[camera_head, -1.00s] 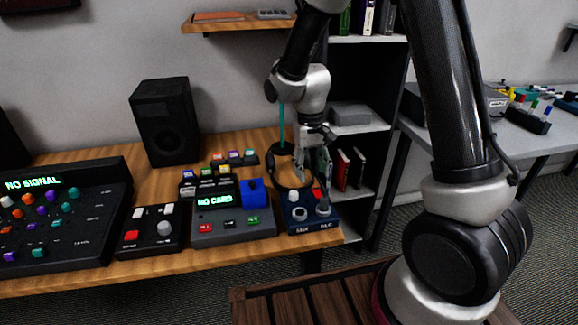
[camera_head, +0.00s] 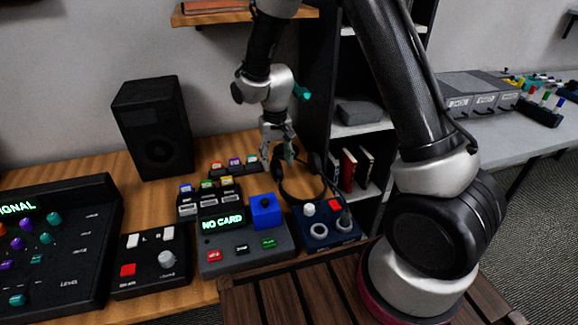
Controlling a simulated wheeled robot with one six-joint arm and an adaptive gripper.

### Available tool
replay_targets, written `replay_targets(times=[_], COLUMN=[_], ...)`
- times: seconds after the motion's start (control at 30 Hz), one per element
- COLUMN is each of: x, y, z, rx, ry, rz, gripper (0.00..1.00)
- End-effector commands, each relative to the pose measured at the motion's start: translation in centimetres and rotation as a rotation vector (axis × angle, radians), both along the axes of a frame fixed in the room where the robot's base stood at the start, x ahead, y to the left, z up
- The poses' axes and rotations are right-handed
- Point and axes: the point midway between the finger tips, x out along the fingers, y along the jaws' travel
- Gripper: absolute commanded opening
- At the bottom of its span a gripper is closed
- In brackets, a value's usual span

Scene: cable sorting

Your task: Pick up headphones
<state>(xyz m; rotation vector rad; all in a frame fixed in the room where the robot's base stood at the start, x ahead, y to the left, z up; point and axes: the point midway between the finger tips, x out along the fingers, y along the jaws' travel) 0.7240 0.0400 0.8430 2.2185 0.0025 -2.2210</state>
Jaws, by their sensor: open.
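The dark headphones (camera_head: 284,190) show as a thin curved band with a dark ear cup, at the right end of the wooden desk behind the blue-black control box. My gripper (camera_head: 278,157) hangs fingers-down just above and to the left of them. Its fingers are apart and nothing shows held between them. One finger overlaps the headphones' upper part in the picture; I cannot tell if they touch. Part of the headphones is hidden behind the gripper and the box.
The control box (camera_head: 318,236) stands in front of the headphones. The "NO CARD" device (camera_head: 240,247) with a blue block (camera_head: 265,211) and a row of small coloured-button modules (camera_head: 232,167) are to the left. A black shelf with books (camera_head: 349,168) stands right.

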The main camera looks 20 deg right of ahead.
Motion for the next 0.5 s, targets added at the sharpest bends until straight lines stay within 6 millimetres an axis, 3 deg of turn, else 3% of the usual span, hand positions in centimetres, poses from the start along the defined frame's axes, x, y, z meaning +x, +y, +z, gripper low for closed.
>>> replay_targets(times=[0.17, 0.5], x=[0.0, -0.1], y=[0.0, -0.7], z=[-0.8, -5.5], rx=[0.0, -0.001], ry=[0.001, 0.003], rz=[-0.002, -0.003], gripper=[0.52, 0.52])
